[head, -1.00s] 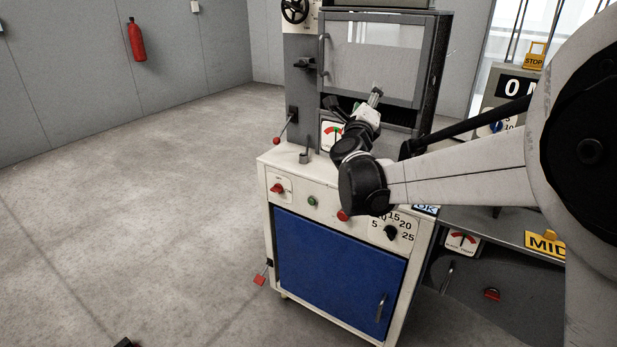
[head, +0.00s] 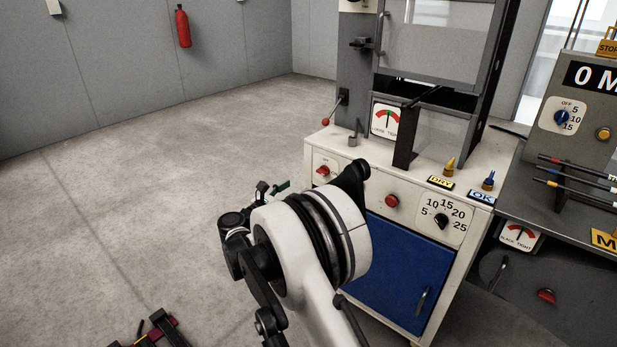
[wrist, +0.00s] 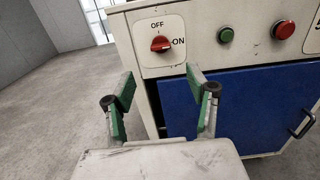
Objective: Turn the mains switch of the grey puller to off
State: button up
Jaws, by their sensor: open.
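The red rotary mains switch (wrist: 161,44) sits on a white plate on the cabinet front in the wrist view, with OFF printed above it and ON to its right. Its handle lies roughly level, toward ON. In the head view the switch (head: 322,171) is at the left end of the cabinet's control row. The grey machine frame (head: 354,75) stands on this white cabinet. My gripper (wrist: 161,82) is open and empty, its green-padded fingers spread below the switch and apart from it. In the head view my gripper (head: 272,188) is left of the cabinet, partly hidden by my wrist.
A green button (wrist: 226,35) and a red button (wrist: 284,29) are right of the switch. Below is a blue door (wrist: 225,105) with a handle. A red-knobbed lever (head: 326,121) projects from the frame. The floor at left is mostly clear.

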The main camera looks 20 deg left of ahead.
aim_at(320, 173)
jog(key=b+x, duration=0.3)
jog(key=x, duration=1)
jog(key=shift+w+d+f, duration=0.1)
jog(key=shift+w+f, duration=0.1)
jog(key=shift+w, duration=0.1)
jog(key=c, duration=1.1)
jog(key=shift+c, duration=0.2)
